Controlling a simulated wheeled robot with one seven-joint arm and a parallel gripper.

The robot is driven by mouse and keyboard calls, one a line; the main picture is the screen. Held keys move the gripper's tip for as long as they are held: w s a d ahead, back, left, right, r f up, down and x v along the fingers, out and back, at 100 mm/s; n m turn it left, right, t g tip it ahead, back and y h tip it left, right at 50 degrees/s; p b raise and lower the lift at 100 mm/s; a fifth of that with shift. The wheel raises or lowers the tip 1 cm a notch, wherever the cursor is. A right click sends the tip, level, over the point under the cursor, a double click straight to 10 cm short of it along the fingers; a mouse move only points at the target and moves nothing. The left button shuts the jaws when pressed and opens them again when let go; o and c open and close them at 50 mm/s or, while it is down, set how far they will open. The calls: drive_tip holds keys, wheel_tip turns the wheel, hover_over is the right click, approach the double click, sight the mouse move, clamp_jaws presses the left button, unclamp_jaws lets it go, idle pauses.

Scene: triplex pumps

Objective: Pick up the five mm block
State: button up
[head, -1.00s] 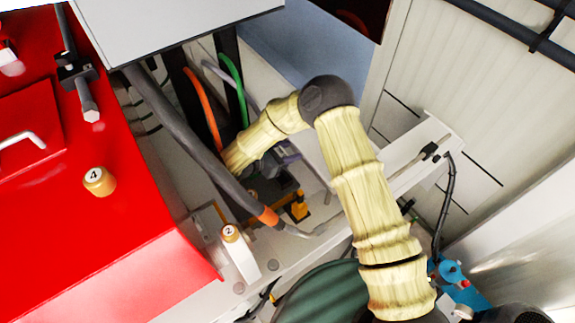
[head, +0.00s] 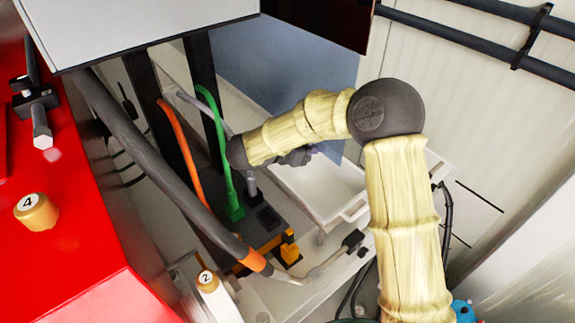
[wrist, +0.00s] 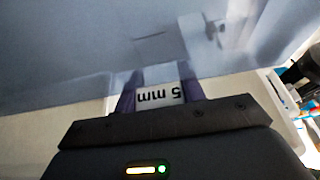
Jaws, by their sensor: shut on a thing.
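A block with a white face reading "5 mm" (wrist: 160,97) shows upside down in the wrist view. It sits between the two purple fingers of my gripper (wrist: 160,75), which is shut on it. In the head view my gripper (head: 312,152) is at the end of the arm, above the white tray, mostly hidden behind my wrist. I cannot make out the block in the head view.
A white tray (head: 354,214) lies below my gripper. Left of it are a green hose (head: 222,150), an orange hose (head: 182,148) and dark posts. A red housing (head: 70,240) with numbered knobs fills the left. A pale ribbed wall (head: 470,110) stands at right.

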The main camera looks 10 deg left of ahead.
drive_tip(key=w+d, duration=0.2)
drive_tip(key=w+d+b, duration=0.1)
drive_tip(key=w, duration=0.1)
drive_tip(key=shift+w+d+b, duration=0.3)
drive_tip(key=shift+d, duration=0.1)
drive_tip(key=shift+r, duration=0.1)
